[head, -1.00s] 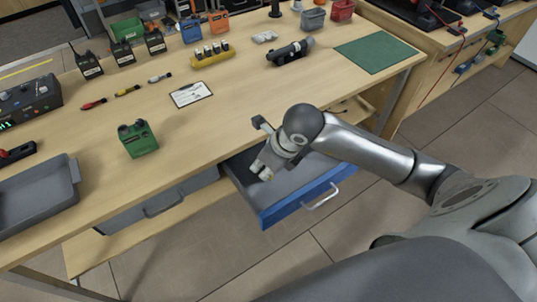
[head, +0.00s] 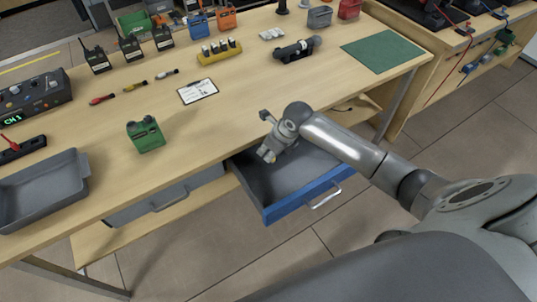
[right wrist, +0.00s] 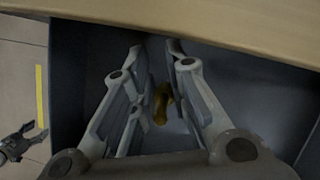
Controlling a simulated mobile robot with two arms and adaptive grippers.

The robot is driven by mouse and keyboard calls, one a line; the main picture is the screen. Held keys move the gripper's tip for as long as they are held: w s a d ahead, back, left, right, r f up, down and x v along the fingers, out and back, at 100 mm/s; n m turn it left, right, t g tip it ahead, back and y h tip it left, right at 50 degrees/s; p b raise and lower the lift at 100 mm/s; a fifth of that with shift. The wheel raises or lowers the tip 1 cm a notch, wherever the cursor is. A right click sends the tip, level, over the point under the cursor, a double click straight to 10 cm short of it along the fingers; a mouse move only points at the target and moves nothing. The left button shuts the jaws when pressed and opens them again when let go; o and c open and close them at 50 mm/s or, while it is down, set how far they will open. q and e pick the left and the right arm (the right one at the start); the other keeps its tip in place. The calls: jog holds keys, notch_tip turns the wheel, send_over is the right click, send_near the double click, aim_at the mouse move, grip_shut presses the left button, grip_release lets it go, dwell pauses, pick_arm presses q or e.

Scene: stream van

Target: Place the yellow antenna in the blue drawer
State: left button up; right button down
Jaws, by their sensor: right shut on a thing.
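The blue drawer (head: 303,201) is pulled out from under the workbench, with a blue front, a pale handle and a grey inside. My right gripper (head: 267,154) is over the rear left of its open inside, close to the bench edge. In the right wrist view its fingers (right wrist: 157,95) are shut on the yellow antenna (right wrist: 161,102), which shows as a short dull-yellow piece between them. The drawer's dark floor is behind it. I cannot tell whether the antenna touches the drawer floor. My left gripper is not seen in the head view.
The bench edge (right wrist: 220,28) overhangs the drawer's rear, close to my right fingers. A closed grey drawer (head: 165,199) is left of the blue one.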

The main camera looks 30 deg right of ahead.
notch_tip(320, 180, down, 2)
jog(key=shift+s+f, duration=0.1)
jog(key=shift+f, duration=0.1)
jog(key=shift+f, duration=0.1)
jog(key=c, duration=1.9)
grip_release()
jog(key=shift+f, duration=0.1)
jog(key=o, duration=0.5)
